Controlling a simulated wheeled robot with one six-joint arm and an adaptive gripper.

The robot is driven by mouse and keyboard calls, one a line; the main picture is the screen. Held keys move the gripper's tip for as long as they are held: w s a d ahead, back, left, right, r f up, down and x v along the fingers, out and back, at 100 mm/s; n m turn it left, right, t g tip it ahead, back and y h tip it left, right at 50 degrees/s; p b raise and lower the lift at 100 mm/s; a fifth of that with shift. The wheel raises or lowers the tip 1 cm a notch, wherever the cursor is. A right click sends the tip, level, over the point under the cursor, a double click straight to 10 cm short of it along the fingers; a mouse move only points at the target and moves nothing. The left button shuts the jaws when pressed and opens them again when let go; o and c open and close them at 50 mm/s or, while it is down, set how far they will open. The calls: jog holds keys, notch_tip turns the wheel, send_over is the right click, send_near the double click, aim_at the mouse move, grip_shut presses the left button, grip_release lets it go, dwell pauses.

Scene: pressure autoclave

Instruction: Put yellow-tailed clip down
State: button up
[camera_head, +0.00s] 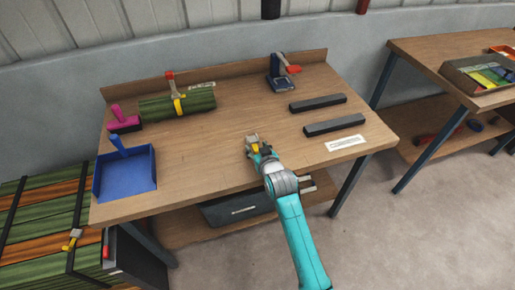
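My gripper (253,143) is at the end of my teal arm, over the front middle of the wooden workbench (210,155). A small clip with a yellow tail (256,148) and a pale metal part shows between its fingers, and the gripper looks shut on it. The fingers partly hide the clip. I cannot tell whether it touches the bench top. Another yellow-tailed clip (71,241) sits on the strapped bundle of green and orange stalks (40,215) at the lower left, near a red piece (106,246).
On the bench are a green bundle (190,103) in a red-handled clamp (171,82), a magenta-handled brush (123,120), a blue dustpan (126,177), two dark bars (318,103), a white label (345,143) and a red-levered device (281,75). Bare wood surrounds my gripper.

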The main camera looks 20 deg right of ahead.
jog(key=shift+r, duration=0.1)
jog(key=v, duration=1.2)
jog(key=s+f, duration=0.3)
jog(key=s, duration=0.8)
jog(key=s+f, duration=0.3)
jog(key=s, duration=0.7)
jog(key=s+r, duration=0.3)
jog(key=s, duration=0.7)
jog(key=s+r+t, duration=0.1)
jog(key=s+r, duration=0.3)
jog(key=s, duration=0.7)
jog(key=shift+s+r, duration=0.15)
jog(key=shift+s, duration=0.2)
